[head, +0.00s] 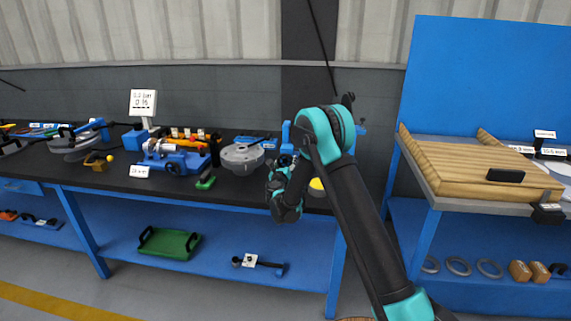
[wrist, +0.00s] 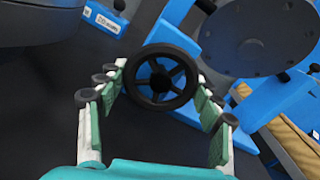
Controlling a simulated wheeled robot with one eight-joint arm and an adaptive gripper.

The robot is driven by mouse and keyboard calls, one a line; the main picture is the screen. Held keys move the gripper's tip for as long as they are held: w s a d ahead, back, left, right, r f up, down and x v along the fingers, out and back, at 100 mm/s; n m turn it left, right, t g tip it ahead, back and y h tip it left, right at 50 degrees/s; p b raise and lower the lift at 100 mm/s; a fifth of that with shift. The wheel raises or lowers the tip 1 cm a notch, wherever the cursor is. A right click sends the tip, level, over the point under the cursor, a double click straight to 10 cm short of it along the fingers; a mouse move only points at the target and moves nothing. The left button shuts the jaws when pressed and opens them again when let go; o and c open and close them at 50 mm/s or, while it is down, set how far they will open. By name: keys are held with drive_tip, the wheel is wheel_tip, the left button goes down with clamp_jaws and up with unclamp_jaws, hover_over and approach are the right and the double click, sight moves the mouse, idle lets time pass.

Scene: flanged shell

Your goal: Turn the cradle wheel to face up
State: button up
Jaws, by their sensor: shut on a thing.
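The cradle wheel, a black handwheel (wrist: 161,77) with several spokes, shows in the wrist view between the fingertips of my gripper (wrist: 160,95). The fingers, with green pads, stand on its left and right and are shut on its rim. Behind it a blue cradle (wrist: 215,45) carries a grey round flanged plate (wrist: 258,38), which appears tilted in this view. In the head view my gripper (head: 285,192) is at the bench's front edge, and my arm hides the wheel and most of the cradle (head: 286,132).
A grey flanged part (head: 242,157) stands on the black bench (head: 115,178) left of my gripper, near a blue vise (head: 172,160). A green tray (head: 168,243) lies on the lower shelf. A second bench with wooden boards (head: 470,170) stands at right.

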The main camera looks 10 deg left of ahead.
drive_tip(key=n, duration=0.5)
drive_tip(key=shift+n, duration=0.4)
drive_tip(key=n, duration=0.4)
drive_tip(key=shift+d+r+n, duration=0.1)
drive_tip(key=shift+r+n, duration=0.05)
drive_tip(key=shift+n, duration=0.15)
drive_tip(key=o, duration=1.2)
drive_tip(key=shift+c, duration=0.2)
